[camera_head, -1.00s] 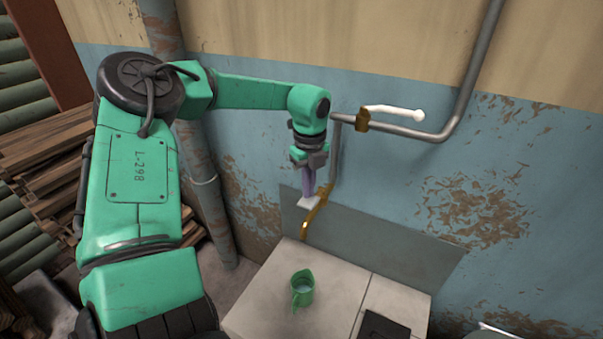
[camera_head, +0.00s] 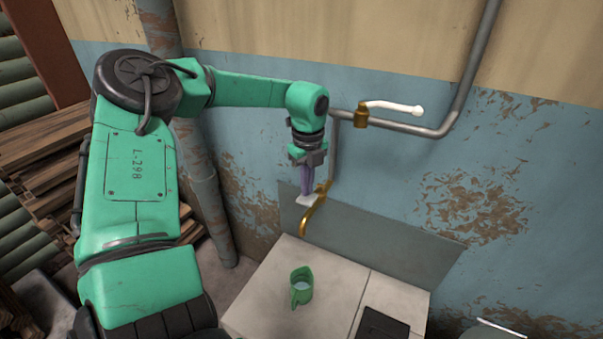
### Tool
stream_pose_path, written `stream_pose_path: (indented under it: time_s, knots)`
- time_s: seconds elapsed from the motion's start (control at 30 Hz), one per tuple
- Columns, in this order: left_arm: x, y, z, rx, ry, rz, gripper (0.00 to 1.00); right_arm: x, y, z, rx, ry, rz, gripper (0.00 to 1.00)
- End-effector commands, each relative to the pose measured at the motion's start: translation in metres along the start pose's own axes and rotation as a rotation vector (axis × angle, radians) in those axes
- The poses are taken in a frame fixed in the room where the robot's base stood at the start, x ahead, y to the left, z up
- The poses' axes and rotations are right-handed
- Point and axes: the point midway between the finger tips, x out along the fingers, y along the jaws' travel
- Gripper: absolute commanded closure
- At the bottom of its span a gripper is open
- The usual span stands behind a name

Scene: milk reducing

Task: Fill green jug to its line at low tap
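The green jug (camera_head: 301,291) stands upright on the pale tiled counter, with something light showing inside; its line cannot be made out. The low tap (camera_head: 313,215) is a brass spout on the wall pipe, above and behind the jug. A white piece, seemingly the tap's handle (camera_head: 306,200), sits at the tips of my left gripper (camera_head: 306,193). The gripper points down beside the tap, its fingers close together; whether they grip the handle or only touch it is unclear. No stream of water can be made out under the spout. My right gripper is not in view.
A second brass valve (camera_head: 361,116) with a long white lever (camera_head: 394,106) is higher on the pipe. A dark flat object (camera_head: 383,326) lies at the counter's front right. The counter (camera_head: 335,270) around the jug is clear. Stacked planks (camera_head: 45,160) are at left.

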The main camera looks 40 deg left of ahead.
Motion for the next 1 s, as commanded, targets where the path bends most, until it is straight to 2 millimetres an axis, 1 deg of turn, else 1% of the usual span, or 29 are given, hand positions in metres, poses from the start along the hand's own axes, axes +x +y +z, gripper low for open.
stream_pose_path:
  time_s: [0.1, 1.0]
  knots:
    - [0.006, 0.000, 0.000, 0.000, 0.000, 0.000, 1.00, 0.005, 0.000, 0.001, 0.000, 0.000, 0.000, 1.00]
    - [0.033, 0.000, 0.000, 0.000, -0.001, -0.001, 1.00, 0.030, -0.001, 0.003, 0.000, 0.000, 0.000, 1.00]
